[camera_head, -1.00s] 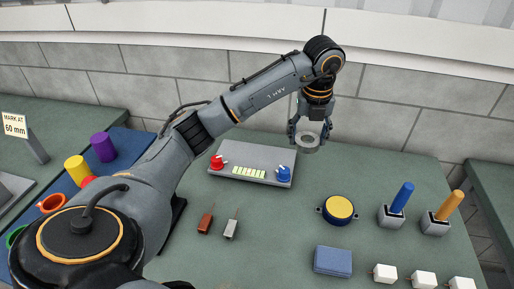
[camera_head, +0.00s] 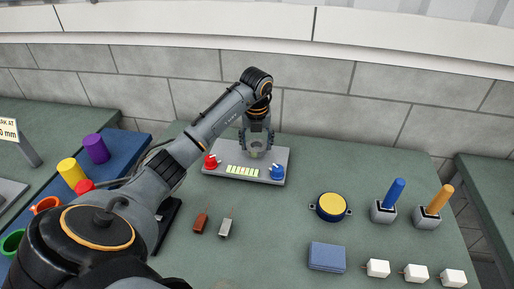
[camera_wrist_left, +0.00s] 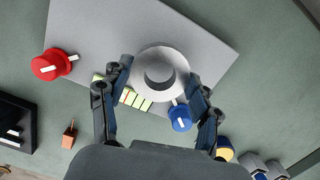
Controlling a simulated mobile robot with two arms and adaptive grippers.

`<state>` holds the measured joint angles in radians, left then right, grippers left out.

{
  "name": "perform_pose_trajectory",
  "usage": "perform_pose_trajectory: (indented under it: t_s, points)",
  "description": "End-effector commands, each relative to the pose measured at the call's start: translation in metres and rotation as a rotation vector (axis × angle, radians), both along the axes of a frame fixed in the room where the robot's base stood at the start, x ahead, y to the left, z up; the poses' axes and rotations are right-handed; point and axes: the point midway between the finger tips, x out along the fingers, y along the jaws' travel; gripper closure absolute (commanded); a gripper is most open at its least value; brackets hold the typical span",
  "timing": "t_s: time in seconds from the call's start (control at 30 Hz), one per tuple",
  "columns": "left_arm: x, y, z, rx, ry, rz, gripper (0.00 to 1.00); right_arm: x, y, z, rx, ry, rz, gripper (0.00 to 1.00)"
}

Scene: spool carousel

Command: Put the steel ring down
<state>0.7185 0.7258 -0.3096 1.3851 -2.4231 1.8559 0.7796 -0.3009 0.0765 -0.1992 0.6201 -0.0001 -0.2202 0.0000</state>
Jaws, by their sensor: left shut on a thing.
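The steel ring (camera_wrist_left: 148,91) is a pale grey ring with a round hole, held between the fingers of my left gripper (camera_wrist_left: 159,76) in the left wrist view. My left gripper (camera_head: 256,146) is shut on it. In the head view the gripper points down over the grey control panel (camera_head: 228,156). The ring is small and partly hidden by the fingers there. In the wrist view it overlaps the panel; whether it touches the panel is not clear. My right gripper is not in view.
The panel has a red knob (camera_head: 211,161), a blue knob (camera_head: 278,172) and a lit bar (camera_head: 243,171). A yellow round button (camera_head: 331,206), blue box (camera_head: 327,257) and two joystick-like levers (camera_head: 390,200) stand to the right. The green tabletop (camera_head: 285,215) is clear between them.

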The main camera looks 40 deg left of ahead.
Motion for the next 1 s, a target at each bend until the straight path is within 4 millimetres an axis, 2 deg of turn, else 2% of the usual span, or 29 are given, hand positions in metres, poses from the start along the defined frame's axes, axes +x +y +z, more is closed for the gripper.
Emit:
perform_pose_trajectory:
  t_s: [0.03,0.2,0.57,0.6,0.7,1.0]
  points:
    - [-0.001,-0.003,-0.007,-0.005,0.006,-0.003,0.72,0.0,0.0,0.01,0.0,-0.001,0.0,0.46]
    - [0.0,-0.003,-0.025,-0.004,0.002,-0.002,0.72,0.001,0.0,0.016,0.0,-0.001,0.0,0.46]
    - [0.0,-0.002,-0.031,-0.001,0.0,-0.002,0.72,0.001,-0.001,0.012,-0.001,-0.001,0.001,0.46]
    - [0.0,-0.002,-0.031,-0.002,0.001,-0.002,0.34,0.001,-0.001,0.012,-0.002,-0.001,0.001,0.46]
    - [0.0,-0.002,-0.03,-0.002,0.001,-0.002,0.15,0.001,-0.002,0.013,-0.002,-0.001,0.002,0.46]
    - [0.0,-0.003,-0.03,-0.002,0.001,-0.002,0.15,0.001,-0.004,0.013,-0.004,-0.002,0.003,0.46]
